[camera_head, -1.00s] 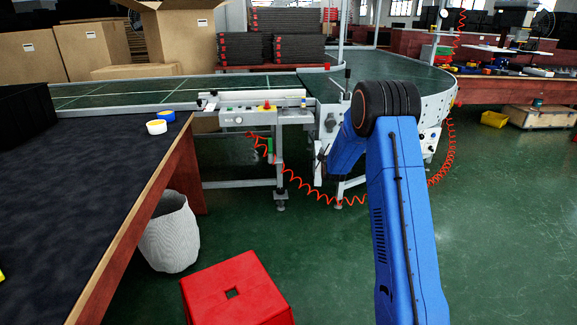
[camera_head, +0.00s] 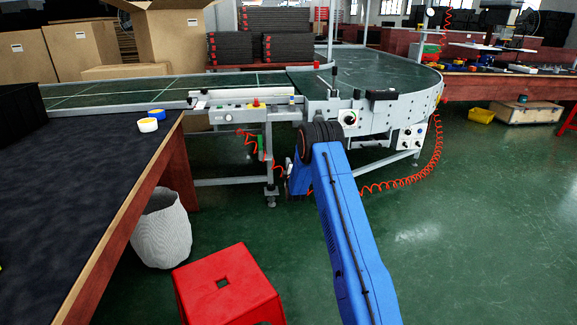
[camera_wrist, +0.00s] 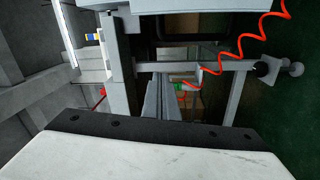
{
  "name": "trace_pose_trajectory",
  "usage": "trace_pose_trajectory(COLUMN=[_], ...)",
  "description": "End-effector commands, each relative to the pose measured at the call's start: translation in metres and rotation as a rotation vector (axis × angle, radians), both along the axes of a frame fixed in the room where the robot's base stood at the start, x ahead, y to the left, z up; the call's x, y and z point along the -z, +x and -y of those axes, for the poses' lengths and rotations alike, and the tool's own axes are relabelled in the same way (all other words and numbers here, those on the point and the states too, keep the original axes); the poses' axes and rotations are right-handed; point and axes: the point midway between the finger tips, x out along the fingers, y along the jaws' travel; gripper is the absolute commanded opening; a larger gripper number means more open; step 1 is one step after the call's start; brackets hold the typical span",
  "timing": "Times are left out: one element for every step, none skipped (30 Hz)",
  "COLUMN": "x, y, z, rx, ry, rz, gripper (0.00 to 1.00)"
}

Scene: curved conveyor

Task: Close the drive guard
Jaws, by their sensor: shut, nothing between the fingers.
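The curved conveyor (camera_head: 375,70) stands at the back, its grey side facing me. I cannot pick out the drive guard for sure in either view. A dark rectangular opening below a pale panel (camera_wrist: 185,5) shows at the top of the wrist view; I cannot tell whether this belongs to the guard. My gripper (camera_wrist: 163,98) is shut and empty, its grey fingers pointing into the conveyor's frame area. In the head view my blue arm reaches low to the conveyor's near leg, and its wrist mostly hides the gripper. Contact with the frame cannot be made out.
A red coiled hose (camera_head: 400,184) hangs beneath the conveyor and crosses the wrist view (camera_wrist: 240,48). A red stool (camera_head: 225,285), a pale bin (camera_head: 162,230) and a dark-topped table (camera_head: 80,180) stand at left.

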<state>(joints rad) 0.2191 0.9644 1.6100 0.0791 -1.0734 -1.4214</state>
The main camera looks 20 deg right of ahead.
Motion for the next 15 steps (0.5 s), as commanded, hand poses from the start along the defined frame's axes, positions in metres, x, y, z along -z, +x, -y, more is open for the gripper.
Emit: trace_pose_trajectory(x=[0.0, 0.0, -0.001, -0.002, -0.001, -0.002, -0.002, -0.002, -0.003, -0.003, -0.004, -0.003, -0.003, -0.004, -0.004], y=[0.009, 0.014, 0.02, 0.025, 0.029, 0.034, 0.038, 0.042, 0.046, 0.05, 0.053, 0.057, 0.06, 0.063, 0.066], z=[0.003, 0.004, 0.006, 0.008, 0.009, 0.01, 0.011, 0.012, 0.014, 0.015, 0.016, 0.017, 0.018, 0.019, 0.02], rx=[0.0, 0.0, 0.0, 0.0, 0.0, 0.0, 0.0, 0.0, 0.0, 0.0, 0.0, 0.0, 0.0, 0.0, 0.0], ry=[0.0, 0.0, 0.0, 0.0, 0.0, 0.0, 0.0, 0.001, 0.001, 0.001, 0.001, 0.001, 0.001, 0.001, 0.001], rz=[0.001, 0.0, 0.001, 0.001, 0.0, 0.001, 0.0, -0.001, 0.0, 0.0, 0.0, -0.001, -0.001, 0.0, 0.0], gripper=[0.0, 0.0, 0.0, 0.0, 0.0, 0.0, 0.0, 0.0, 0.0, 0.0, 0.0, 0.0, 0.0, 0.0, 0.0])
